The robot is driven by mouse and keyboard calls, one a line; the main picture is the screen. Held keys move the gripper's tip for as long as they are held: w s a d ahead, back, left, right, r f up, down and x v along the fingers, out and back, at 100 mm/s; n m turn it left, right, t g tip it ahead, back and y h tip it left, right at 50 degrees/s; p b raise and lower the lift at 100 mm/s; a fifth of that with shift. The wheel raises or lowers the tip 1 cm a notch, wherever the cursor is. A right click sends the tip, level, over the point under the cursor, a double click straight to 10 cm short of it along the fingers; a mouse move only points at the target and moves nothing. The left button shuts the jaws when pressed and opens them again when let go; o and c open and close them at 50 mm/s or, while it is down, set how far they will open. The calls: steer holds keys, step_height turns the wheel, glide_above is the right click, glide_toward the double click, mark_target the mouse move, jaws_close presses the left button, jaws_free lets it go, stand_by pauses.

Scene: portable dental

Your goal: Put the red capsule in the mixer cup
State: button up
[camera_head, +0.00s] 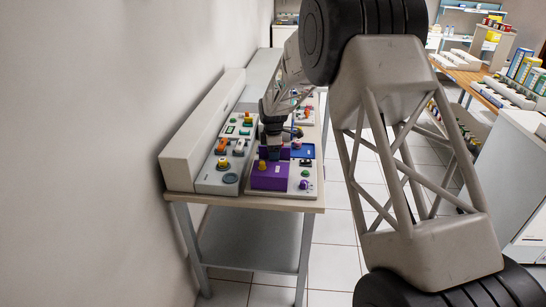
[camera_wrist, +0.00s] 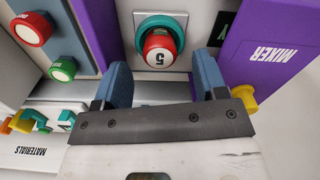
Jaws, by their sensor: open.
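In the wrist view, my gripper (camera_wrist: 160,62) is open, with its two blue-grey fingers apart. A red round-topped piece marked 5 (camera_wrist: 159,50) shows between and beyond the fingertips, inside a teal ring (camera_wrist: 145,22) on a light plate. I cannot tell whether it is the red capsule or whether the ring is the mixer cup. The purple mixer housing (camera_wrist: 265,50), lettered MIXER, is at the right. In the head view, my gripper (camera_head: 274,152) hangs just above and behind the purple mixer (camera_head: 269,178); its fingertips are too small to judge there.
A yellow knob (camera_wrist: 243,97) is beside the right finger.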

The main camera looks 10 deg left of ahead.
steer(key=shift+r, duration=2.75)
steer(key=shift+s+d+r, duration=0.1)
steer(key=shift+d+r, duration=0.05)
steer(key=s+d+r+m+t, duration=0.1)
steer(key=s+d+r+m, duration=0.4)
steer(key=s+d+r, duration=0.6)
steer(key=s+d+r+m, duration=0.5)
steer(key=s+d+r, duration=0.25)
steer(key=s, duration=0.65)
steer(key=s+d+m, duration=0.3)
steer(key=s, duration=0.7)
steer(key=s+d+f+m+t, duration=0.1)
steer(key=s+d+m, duration=0.2)
steer(key=s, duration=0.8)
steer(key=s+d+f+m, duration=0.1)
steer(key=s+d+m, duration=0.3)
steer(key=s, duration=0.7)
steer(key=shift+s+m+t, duration=0.15)
steer(key=shift+m+t, duration=0.15)
steer(key=shift+m, duration=0.1)
